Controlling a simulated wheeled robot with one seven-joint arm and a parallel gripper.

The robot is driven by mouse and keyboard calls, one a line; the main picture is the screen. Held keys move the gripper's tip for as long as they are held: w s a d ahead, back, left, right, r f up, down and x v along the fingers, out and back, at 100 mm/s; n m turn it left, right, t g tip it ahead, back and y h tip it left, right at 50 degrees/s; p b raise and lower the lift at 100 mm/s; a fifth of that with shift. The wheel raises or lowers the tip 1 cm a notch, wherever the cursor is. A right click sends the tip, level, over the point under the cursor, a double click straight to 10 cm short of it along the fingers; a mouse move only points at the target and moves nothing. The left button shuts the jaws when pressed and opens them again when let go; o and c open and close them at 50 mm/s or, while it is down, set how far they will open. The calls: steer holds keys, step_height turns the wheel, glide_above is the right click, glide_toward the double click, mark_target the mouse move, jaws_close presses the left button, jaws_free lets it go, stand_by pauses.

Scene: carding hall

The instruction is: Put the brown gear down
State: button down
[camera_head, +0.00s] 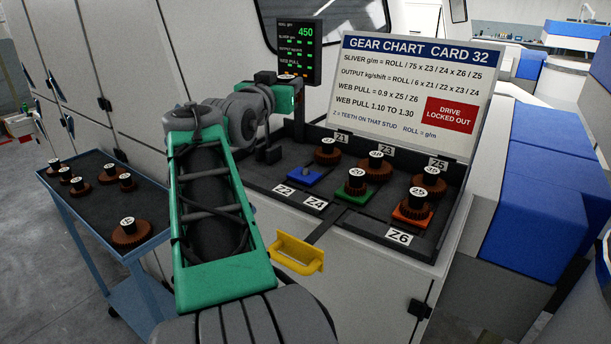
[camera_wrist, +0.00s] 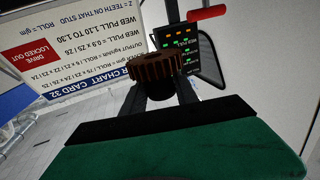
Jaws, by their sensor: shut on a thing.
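My gripper (camera_head: 287,88) is raised in front of the display at the back of the bench, partly hidden by my own arm. In the wrist view the gripper (camera_wrist: 160,88) is shut on a brown gear (camera_wrist: 157,68) with a dark hub, held clear of any surface. In the head view only a little of this gear (camera_head: 288,77) shows. The blue plate (camera_head: 304,176) by the Z2 label has a bare stud. Brown gears sit at Z1 (camera_head: 327,153), Z3 (camera_head: 375,166), Z5 (camera_head: 430,182), on the green plate (camera_head: 352,199) and on the orange plate (camera_head: 411,219).
A blue cart (camera_head: 95,215) at left holds several brown gears, with bare room on its dark top. A gear chart (camera_head: 413,97) and a lit display (camera_head: 300,50) stand behind the bench. A yellow handle (camera_head: 297,254) juts from the bench front.

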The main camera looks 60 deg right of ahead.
steer(key=s+a+r, duration=0.2)
steer(key=s+a, duration=0.3)
steer(key=a, duration=0.2)
steer(key=s+f+m+g, duration=0.1)
steer(key=s+f+g, duration=0.15)
steer(key=f, duration=0.45)
steer(key=shift+t, duration=0.25)
steer(key=w+d+f+p, duration=0.1)
steer(key=w+d+f, duration=0.1)
steer(key=d+f, duration=0.1)
steer(key=w+d+f+p, duration=0.1)
steer(key=d+f, duration=0.2)
steer(key=d, duration=0.2)
steer(key=w+d+f+p, duration=0.2)
steer(key=d+f, duration=0.2)
steer(key=d, duration=0.1)
steer(key=shift+w+f, duration=0.1)
steer(key=shift+w, duration=0.25)
step_height(320, 180, down, 3)
steer(key=shift+r, duration=0.1)
steer(key=shift+f+b, duration=0.3)
steer(key=shift+f, duration=0.05)
